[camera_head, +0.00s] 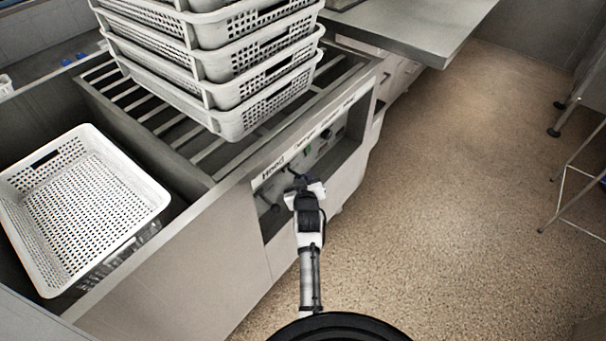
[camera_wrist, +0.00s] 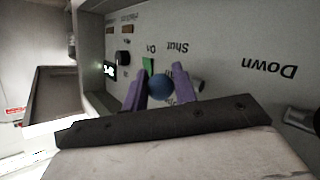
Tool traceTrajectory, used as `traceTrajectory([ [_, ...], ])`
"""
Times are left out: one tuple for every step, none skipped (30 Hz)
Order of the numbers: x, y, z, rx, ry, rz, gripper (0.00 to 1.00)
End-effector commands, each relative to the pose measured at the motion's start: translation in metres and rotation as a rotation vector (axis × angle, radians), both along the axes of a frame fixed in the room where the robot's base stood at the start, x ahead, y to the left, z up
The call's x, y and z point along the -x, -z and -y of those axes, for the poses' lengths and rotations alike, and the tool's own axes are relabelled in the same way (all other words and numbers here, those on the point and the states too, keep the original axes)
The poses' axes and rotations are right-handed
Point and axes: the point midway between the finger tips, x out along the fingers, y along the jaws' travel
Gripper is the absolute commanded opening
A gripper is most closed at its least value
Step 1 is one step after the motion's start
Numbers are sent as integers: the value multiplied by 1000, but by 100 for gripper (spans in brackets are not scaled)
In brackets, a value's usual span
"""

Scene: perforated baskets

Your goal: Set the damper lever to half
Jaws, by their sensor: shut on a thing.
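My gripper (camera_head: 299,182) reaches into the recessed control panel in the front of the counter in the head view. In the wrist view, the purple fingers of my gripper (camera_wrist: 160,88) are closed on a blue round knob (camera_wrist: 160,87), which looks like the end of the damper lever. The lever's shaft is hidden behind the knob and fingers. The labels "Shut", "On" and "Down" appear upside down on the panel (camera_wrist: 225,75) around it. No "half" mark can be read.
A green part (camera_wrist: 148,63), a black knob (camera_wrist: 122,57) and a grey cylinder (camera_wrist: 196,85) sit close to the fingers. The recess is bounded by counter walls. White perforated baskets (camera_head: 235,120) are stacked on the slatted top; another basket (camera_head: 150,200) stands at left.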

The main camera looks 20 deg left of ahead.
Motion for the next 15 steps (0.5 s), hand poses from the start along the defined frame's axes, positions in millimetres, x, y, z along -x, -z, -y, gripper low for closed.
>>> traceTrajectory([
  [-4, -14, -1, 2, 1, 16, 0],
  [-4, -15, -1, 8, 0, 14, 0],
  [-4, -15, -1, 15, 1, 12, 0],
  [-4, -15, -1, 19, 1, 12, 0],
  [-4, -15, -1, 23, 1, 11, 0],
  [-4, -15, -1, 26, 1, 10, 0],
  [-4, -15, -1, 27, 1, 9, 0],
  [-4, -15, -1, 29, 1, 9, 0],
  [-4, -14, -1, 30, 1, 8, 0],
  [-4, -14, -1, 30, 1, 8, 0],
  [-4, -14, -1, 31, 1, 8, 0],
  [-4, -14, -1, 31, -1, 8, 0],
  [-4, -14, -2, 30, 0, 8, 0],
  [-4, -14, -2, 30, 0, 8, 0],
  [-4, -14, -2, 30, 0, 8, 0],
])
